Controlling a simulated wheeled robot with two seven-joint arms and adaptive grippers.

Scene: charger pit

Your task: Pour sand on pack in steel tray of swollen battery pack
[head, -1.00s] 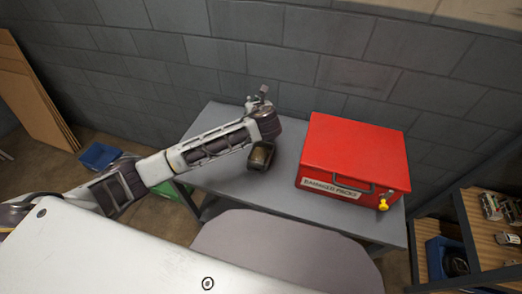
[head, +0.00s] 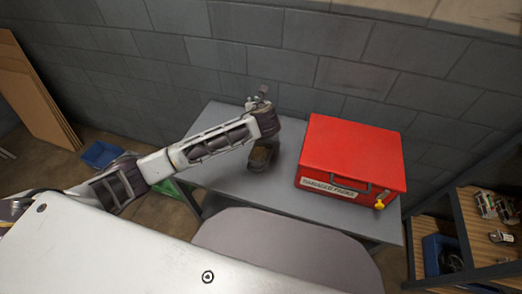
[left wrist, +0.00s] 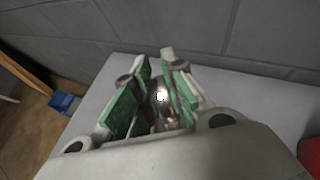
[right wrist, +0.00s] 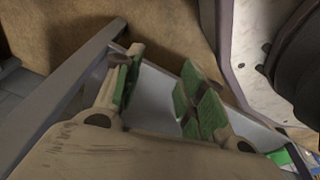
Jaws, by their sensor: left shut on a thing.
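My left gripper (left wrist: 158,92) is shut on a shiny metal thing (left wrist: 161,96), mostly hidden between the green-padded fingers. In the head view my left arm reaches over the grey table, and its wrist hides most of the fingers. A dark open-topped container (head: 262,157) with brown contents shows just below that wrist. I cannot tell whether it is the steel tray or a vessel in my grip. No swollen pack can be made out. My right gripper (right wrist: 158,92) is open and empty in the right wrist view, away from the table top in the head view.
A red lidded box (head: 350,155) with a white label and yellow catch stands on the right of the grey table (head: 222,180). A block wall is close behind. A blue bin (head: 99,154) is on the floor at left, and shelves (head: 485,235) stand at right.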

